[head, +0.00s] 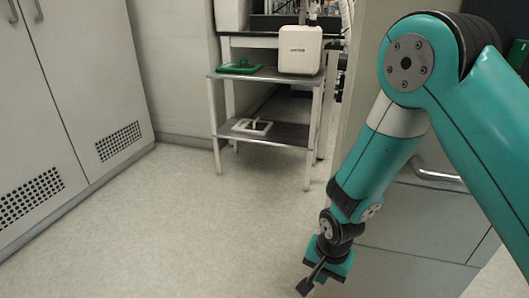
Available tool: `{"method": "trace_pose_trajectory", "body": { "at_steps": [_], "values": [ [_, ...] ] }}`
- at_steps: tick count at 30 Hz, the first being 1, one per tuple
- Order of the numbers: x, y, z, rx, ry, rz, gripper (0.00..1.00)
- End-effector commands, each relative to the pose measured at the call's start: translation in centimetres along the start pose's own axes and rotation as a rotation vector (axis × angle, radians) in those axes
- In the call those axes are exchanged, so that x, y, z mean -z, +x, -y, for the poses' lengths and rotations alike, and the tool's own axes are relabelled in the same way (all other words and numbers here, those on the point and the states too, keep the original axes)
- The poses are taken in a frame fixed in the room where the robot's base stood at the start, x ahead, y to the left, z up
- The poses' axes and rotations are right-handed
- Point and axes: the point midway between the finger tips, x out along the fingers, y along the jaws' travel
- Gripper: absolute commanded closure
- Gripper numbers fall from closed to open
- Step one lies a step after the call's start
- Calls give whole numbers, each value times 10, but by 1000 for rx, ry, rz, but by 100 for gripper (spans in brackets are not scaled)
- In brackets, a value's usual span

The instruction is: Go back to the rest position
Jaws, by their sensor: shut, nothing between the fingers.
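My gripper (308,283) is at the lower middle right of the head view, at the end of my teal arm. It points down and to the left, over the floor. Its dark fingers look closed together and hold nothing. My arm reaches in from the right edge, bends at a large joint at the upper right, and hangs downward. Nothing touches the gripper.
Grey cabinets (60,100) with vent grilles stand on the left. A two-tier stand (285,80) at the back carries a white device (300,50) and a green item (239,67). A cabinet (425,220) is behind my arm. The floor (180,230) between is clear.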

Motion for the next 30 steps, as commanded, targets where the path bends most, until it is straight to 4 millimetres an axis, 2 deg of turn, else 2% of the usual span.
{"method": "trace_pose_trajectory", "body": {
  "at_steps": [1, 3, 9, 12, 18, 25, 27, 30],
  "values": [
    [-2, -34, 6, 35, -61, 12, 100],
    [-9, -73, 8, 72, -161, 38, 100],
    [-44, -176, -3, 183, -479, 76, 100],
    [-66, -216, -16, 230, -641, 78, 100],
    [-103, -266, -44, 290, -904, 61, 100],
    [-140, -299, -75, 327, -1154, 25, 100],
    [-137, -325, -70, 324, -1144, 34, 100],
    [-137, -347, -68, 324, -1141, 35, 100]
  ]
}}
